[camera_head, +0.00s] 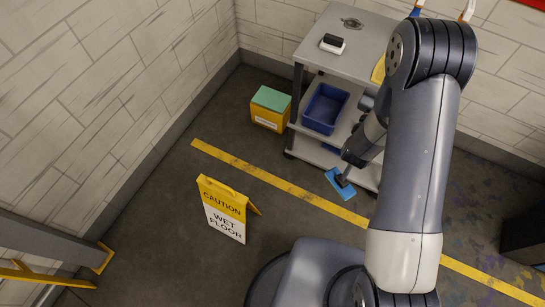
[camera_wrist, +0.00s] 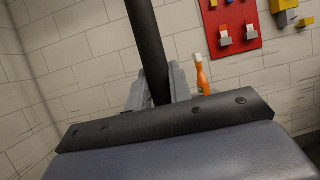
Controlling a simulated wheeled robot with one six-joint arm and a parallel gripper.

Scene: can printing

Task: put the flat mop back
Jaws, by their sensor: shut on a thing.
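The flat mop's blue head (camera_head: 338,186) shows in the head view, low beside the front of the grey cart. I cannot tell whether it touches the floor. Its dark handle (camera_wrist: 147,45) stands nearly upright, slightly tilted, in the wrist view. My gripper (camera_wrist: 158,88) is shut around the handle, with a grey finger on each side. In the head view my arm hides the handle and most of the gripper. I cannot make out a holder for the mop.
The cart (camera_head: 363,58) stands by the back wall with a blue bin (camera_head: 325,108) on its shelf. A yellow box (camera_head: 269,112) is left of it. A wet floor sign (camera_head: 224,210) stands on open floor. An orange bottle (camera_wrist: 202,78) and red board (camera_wrist: 231,27) show beyond my gripper.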

